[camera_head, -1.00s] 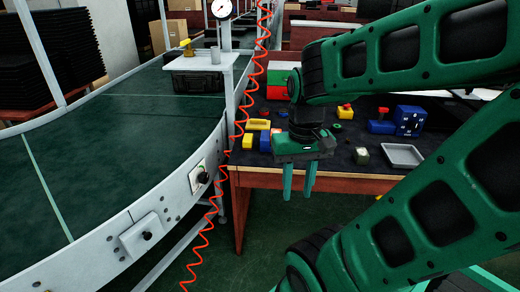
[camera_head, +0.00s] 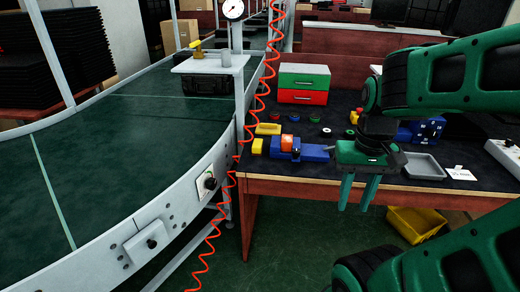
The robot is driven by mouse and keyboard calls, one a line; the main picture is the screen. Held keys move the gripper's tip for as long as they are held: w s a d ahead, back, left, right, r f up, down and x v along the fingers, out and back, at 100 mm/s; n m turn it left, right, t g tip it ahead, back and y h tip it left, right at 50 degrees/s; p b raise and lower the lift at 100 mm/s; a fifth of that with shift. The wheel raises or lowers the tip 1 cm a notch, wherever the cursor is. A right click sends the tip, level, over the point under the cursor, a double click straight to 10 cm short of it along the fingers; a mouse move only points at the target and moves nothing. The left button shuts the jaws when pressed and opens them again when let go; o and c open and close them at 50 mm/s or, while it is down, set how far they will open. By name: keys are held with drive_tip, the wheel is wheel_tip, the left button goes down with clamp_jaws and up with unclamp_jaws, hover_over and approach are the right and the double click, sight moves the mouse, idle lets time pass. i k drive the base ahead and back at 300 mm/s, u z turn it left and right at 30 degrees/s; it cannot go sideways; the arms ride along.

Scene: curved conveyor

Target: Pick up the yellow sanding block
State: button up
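A flat yellow block (camera_head: 268,128) lies on the dark workbench top (camera_head: 240,163) near its left end; it looks like the sanding block. A smaller yellow piece (camera_head: 257,146) sits just in front of it, beside blue and orange items. My gripper (camera_head: 356,207) hangs in front of the bench's front edge, to the right of both yellow pieces. Its two green fingers point down with a gap between them. It is open and empty, well apart from the block.
A blue tool with an orange part (camera_head: 287,143) lies close to the yellow pieces. A green and red drawer box (camera_head: 303,84) stands behind. A grey tray (camera_head: 425,167) is at right. The curved conveyor (camera_head: 110,165) and a coiled red hose (camera_head: 231,180) are at left.

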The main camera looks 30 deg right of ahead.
sight(258, 147)
drive_tip(key=z, duration=0.05)
drive_tip(key=i, duration=1)
drive_tip(key=u, duration=0.05)
